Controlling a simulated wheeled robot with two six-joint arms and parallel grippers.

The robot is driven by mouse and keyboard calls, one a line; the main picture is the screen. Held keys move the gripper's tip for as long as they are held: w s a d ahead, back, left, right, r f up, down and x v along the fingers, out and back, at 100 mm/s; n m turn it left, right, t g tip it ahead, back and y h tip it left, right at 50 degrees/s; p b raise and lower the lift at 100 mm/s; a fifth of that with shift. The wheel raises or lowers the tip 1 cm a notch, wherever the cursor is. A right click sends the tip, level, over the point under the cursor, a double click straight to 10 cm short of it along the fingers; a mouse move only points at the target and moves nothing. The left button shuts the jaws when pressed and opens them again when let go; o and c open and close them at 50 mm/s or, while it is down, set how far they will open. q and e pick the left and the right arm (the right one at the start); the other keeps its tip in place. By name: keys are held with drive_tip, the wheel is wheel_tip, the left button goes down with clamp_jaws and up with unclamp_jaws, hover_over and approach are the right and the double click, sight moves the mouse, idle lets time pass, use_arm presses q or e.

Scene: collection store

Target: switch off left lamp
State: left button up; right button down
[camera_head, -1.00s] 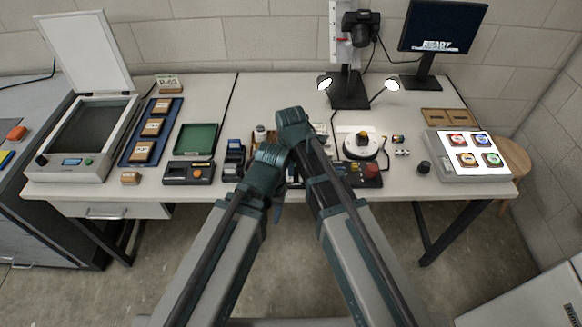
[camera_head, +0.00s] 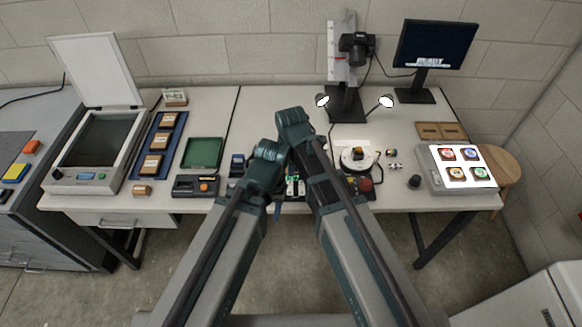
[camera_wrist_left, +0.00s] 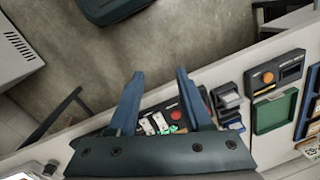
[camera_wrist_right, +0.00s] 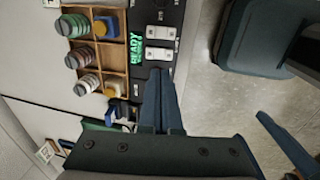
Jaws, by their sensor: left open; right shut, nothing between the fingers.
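Two small lamps with white heads stand at the camera stand, a left lamp (camera_head: 322,100) and a right lamp (camera_head: 387,101). Both heads look bright. A dark control panel shows in the right wrist view with two white rocker switches (camera_wrist_right: 159,43) beside a green READY display (camera_wrist_right: 136,48). The switches also show in the left wrist view (camera_wrist_left: 153,124). My left gripper (camera_wrist_left: 159,75) is open and empty, near the panel at the table's front edge. My right gripper (camera_wrist_right: 157,76) is shut and empty, its tips close to the panel's switches; my arms hide it in the head view.
A red button (camera_head: 365,183) and a white turntable (camera_head: 357,160) are right of my arms. A green tray (camera_head: 203,153) and a scanner (camera_head: 95,150) are on the left. My two wrists are close together.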

use_arm(q)
wheel_tip(320, 180, up, 5)
drive_tip(key=p, duration=0.3)
drive_tip(key=shift+f, duration=0.2)
use_arm(e)
drive_tip(key=r, duration=0.4)
drive_tip(key=shift+s+r, duration=0.3)
drive_tip(key=shift+s, duration=0.05)
